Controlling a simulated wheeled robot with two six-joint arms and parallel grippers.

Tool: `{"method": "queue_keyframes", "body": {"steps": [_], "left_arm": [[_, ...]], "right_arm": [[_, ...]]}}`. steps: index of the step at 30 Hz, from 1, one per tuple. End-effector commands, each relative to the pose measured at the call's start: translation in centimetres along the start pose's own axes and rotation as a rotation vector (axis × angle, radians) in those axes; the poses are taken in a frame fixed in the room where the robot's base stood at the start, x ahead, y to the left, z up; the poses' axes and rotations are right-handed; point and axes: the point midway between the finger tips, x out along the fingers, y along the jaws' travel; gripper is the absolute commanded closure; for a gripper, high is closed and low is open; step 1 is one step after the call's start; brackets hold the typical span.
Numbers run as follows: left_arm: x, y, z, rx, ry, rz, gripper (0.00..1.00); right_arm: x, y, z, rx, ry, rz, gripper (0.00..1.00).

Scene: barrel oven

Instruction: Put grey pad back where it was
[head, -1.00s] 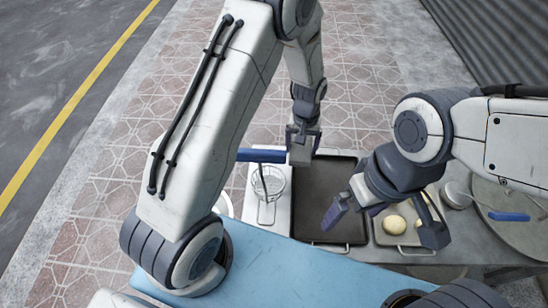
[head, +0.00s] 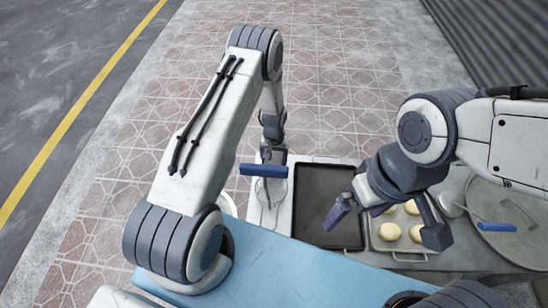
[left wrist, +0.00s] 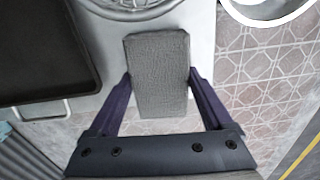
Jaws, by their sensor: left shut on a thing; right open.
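The grey pad (left wrist: 158,70) is a textured rectangular block in the left wrist view, between the two fingers of my left gripper (left wrist: 160,85), which is shut on it. In the head view my left gripper (head: 272,155) is above the pale work surface, left of the dark tray. A blue bar (head: 263,170) shows at its fingers there; I cannot tell whether it is the pad's other side. My right gripper (head: 386,230) is open and empty over the dark tray and the dough tray.
The dark tray (head: 324,205) lies mid-surface. A tray (head: 398,248) with several dough balls is right of it. A round metal strainer (left wrist: 130,8) and a white bowl (left wrist: 270,12) are close to the pad. A blue-handled tool (head: 497,227) lies on a round board (head: 525,240).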

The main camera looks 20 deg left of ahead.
Motion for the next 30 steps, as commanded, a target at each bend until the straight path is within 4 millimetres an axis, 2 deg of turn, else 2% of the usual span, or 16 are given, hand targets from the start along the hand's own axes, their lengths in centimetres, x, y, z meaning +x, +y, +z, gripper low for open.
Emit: {"method": "queue_keyframes", "body": {"steps": [9, 16, 17, 18, 26, 30], "left_arm": [[0.4, 0.0, 0.0, 0.0, 0.001, 0.0, 0.68], [1.2, 0.0, 0.0, 0.0, 0.001, 0.0, 0.68], [1.2, 0.0, 0.0, 0.0, 0.001, 0.0, 0.12], [1.1, 0.0, 0.0, 0.0, 0.001, 0.0, 0.0], [1.2, -0.1, 0.1, 0.0, 0.0, 0.0, 0.0], [0.3, -0.1, 0.1, 0.0, 0.0, 0.0, 0.0]], "right_arm": [[-0.1, 0.0, 0.0, -0.001, 0.0, 0.0, 0.0], [0.7, 0.1, 0.0, 0.001, 0.0, 0.0, 0.0], [0.7, 0.1, 0.1, 0.001, 0.0, 0.0, 0.0], [0.5, 0.0, 0.0, 0.001, 0.0, 0.0, 0.0], [0.5, 0.0, 0.0, 0.001, 0.0, 0.0, 0.0], [-0.4, 0.0, 0.0, 0.0, 0.0, 0.0, 0.0]]}}
